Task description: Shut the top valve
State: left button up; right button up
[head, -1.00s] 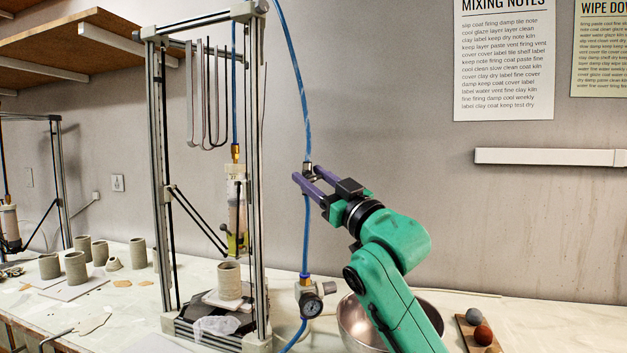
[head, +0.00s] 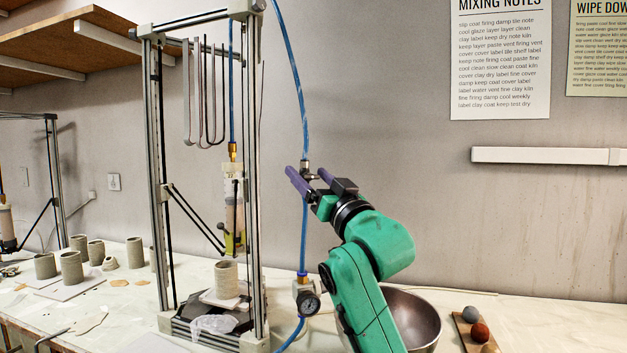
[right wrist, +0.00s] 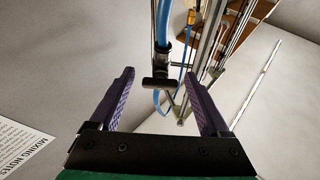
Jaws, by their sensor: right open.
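The top valve (head: 306,165) is a small metal fitting in line on the blue hose, at mid-height right of the printer frame. In the right wrist view the valve (right wrist: 161,68) shows a dark bar handle (right wrist: 158,83) lying crosswise to the hose. My right gripper (head: 305,172) is open, with purple fingers on either side of the valve. In the right wrist view the handle sits between the fingertips, with a gap on both sides. I see no clear contact. My left gripper is not in view.
The blue hose (head: 303,235) runs down to a lower fitting with a round gauge (head: 308,304). The printer frame (head: 254,200) stands close left of the valve. A metal bowl (head: 415,318) sits below my right arm. Clay cups (head: 72,268) stand at the left.

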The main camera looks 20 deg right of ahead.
jog(key=shift+s+f, duration=0.2)
jog(key=shift+f, duration=0.05)
jog(key=b+v, duration=0.5)
jog(key=v, duration=0.9)
jog(key=shift+r, duration=0.15)
